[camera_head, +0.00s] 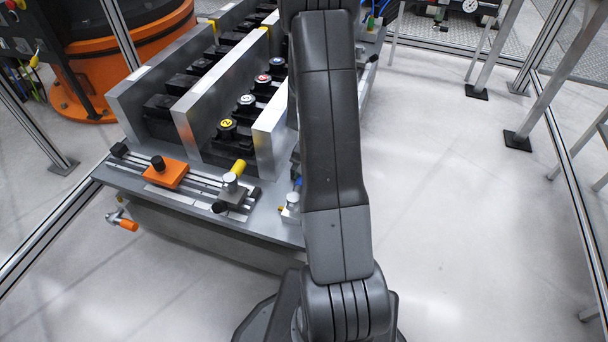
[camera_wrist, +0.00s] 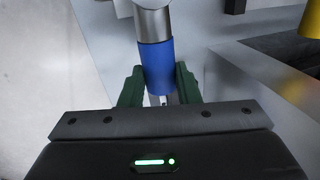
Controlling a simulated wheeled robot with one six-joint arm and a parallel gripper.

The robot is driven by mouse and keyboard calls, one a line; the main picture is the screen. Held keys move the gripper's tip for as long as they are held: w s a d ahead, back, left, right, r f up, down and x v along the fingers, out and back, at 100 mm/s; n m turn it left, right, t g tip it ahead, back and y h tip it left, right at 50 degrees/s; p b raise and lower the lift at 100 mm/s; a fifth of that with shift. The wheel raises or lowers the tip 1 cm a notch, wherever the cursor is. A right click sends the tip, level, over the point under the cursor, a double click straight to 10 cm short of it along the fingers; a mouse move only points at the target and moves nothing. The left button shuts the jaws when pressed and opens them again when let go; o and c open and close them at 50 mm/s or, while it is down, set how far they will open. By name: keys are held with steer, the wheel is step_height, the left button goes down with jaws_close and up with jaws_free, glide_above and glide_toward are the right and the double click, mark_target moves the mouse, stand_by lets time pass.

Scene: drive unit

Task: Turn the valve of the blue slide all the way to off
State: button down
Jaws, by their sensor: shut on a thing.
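In the wrist view, a blue cylindrical grip (camera_wrist: 155,58) sits on the end of a shiny metal stem (camera_wrist: 153,24). The two green fingers of my gripper (camera_wrist: 158,76) stand on either side of it and are shut on it. In the head view, a little blue (camera_head: 298,182) shows at the left edge of my arm, above a metal knob (camera_head: 292,201). My arm hides my gripper and most of the blue slide there. I cannot tell the valve's angle or its off mark.
An orange slide block (camera_head: 167,173) and a grey slide with a yellow handle (camera_head: 238,167) lie on the plate's front rail. Upright metal walls (camera_head: 190,130) stand behind. An orange-handled crank (camera_head: 128,224) sticks out at left. The floor (camera_head: 455,200) at right is clear.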

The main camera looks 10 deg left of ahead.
steer(key=c, duration=1.1)
jaws_free()
steer(key=shift+r, duration=0.1)
steer(key=p+v, duration=0.3)
steer(key=v, duration=1)
steer(key=shift+d+r+p, duration=0.15)
steer(key=shift+r+p, duration=0.2)
stand_by(1.2)
